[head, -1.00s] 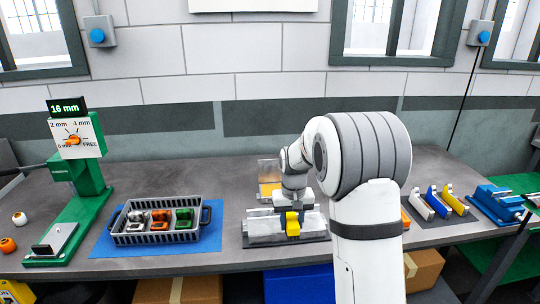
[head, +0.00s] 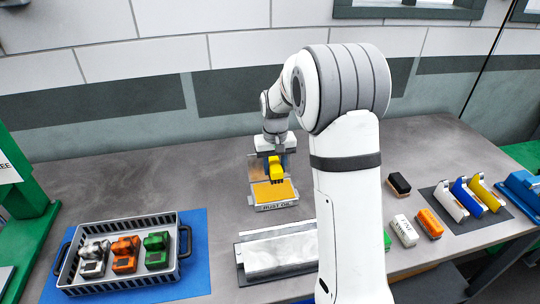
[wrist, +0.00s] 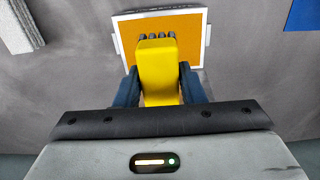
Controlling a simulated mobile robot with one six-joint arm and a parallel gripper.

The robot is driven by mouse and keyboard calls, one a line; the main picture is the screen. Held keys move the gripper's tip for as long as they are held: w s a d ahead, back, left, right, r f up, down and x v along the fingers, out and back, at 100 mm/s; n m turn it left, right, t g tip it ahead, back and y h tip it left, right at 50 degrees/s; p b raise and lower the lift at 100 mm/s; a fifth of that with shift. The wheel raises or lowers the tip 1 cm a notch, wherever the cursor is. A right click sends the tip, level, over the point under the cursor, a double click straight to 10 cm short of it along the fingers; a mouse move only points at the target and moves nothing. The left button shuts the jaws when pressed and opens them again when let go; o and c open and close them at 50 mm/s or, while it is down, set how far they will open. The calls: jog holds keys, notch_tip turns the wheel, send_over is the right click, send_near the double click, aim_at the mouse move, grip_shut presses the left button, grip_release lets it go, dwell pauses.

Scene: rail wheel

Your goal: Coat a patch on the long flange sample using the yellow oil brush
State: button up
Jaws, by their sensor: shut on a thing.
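My gripper (wrist: 159,88) is shut on the yellow oil brush (wrist: 158,65), with a dark finger on each side of it in the wrist view. In the head view the yellow brush (head: 276,170) hangs upright over the rust oil tray (head: 275,205), which holds an amber pad. In the wrist view the dark bristle end overlaps the tray's orange surface (wrist: 185,30); I cannot tell whether it touches. The long flange sample (head: 280,250), a long silver piece, lies on a dark mat in front of the tray. My arm hides its right end.
A grey basket (head: 120,283) with silver, orange and green tools stands on a blue mat at left. Black, white and orange blocks lie right of my arm. White, blue and yellow holders (head: 466,196) stand further right. The bench behind the basket is clear.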

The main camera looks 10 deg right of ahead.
jog(key=shift+a+f+b, duration=0.15)
jog(key=shift+f+b, duration=0.35)
jog(key=shift+f, duration=0.1)
jog(key=b, duration=0.3)
send_over(274, 191)
jog(key=shift+f, duration=2.3)
jog(key=shift+f+b, duration=0.3)
jog(key=shift+f, duration=0.3)
jog(key=shift+r+p, duration=2.25)
jog(key=shift+r, duration=1.35)
